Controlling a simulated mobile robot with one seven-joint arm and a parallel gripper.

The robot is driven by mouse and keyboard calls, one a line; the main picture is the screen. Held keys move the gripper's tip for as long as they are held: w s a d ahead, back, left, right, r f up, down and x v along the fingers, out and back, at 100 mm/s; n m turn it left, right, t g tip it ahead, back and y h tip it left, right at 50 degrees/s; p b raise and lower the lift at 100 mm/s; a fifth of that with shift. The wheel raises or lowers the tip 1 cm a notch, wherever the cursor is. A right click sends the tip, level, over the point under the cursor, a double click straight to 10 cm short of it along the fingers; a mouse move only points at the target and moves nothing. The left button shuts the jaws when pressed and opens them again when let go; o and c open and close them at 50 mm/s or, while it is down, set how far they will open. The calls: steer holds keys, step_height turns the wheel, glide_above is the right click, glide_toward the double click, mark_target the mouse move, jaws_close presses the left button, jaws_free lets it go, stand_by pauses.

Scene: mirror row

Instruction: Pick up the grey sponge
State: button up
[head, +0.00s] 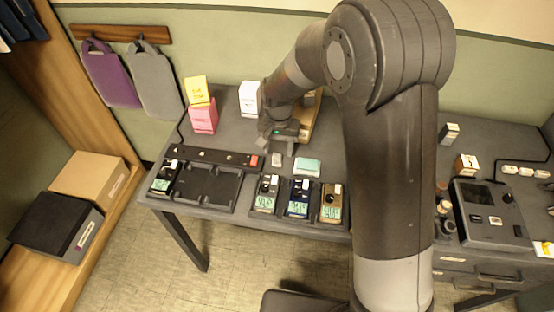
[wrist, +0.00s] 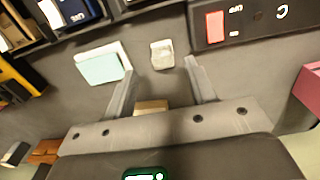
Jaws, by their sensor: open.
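The grey sponge (wrist: 162,54) is a small pale grey block lying on the dark table; it also shows in the head view (head: 276,159), just in front of my gripper (head: 281,145). In the wrist view my gripper (wrist: 161,66) is open, with its two fingers apart. The sponge appears just past the fingertips, roughly in line with the gap, and is not held. Nothing is gripped. How high the fingers are above the table is hard to tell.
A teal and white pad (head: 307,167) lies close beside the sponge. A black strip with a red switch (head: 254,161) is on its other side. Several meters, one of them blue (head: 298,199), line the front edge. A white box (head: 249,98) and pink box (head: 203,117) stand behind.

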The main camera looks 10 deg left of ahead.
mark_target(277, 155)
steer(key=f, duration=0.4)
steer(key=shift+a+f, duration=0.2)
steer(key=shift+f, duration=0.05)
steer(key=shift+c, duration=0.2)
steer(key=c, duration=1)
steer(key=shift+r, duration=0.1)
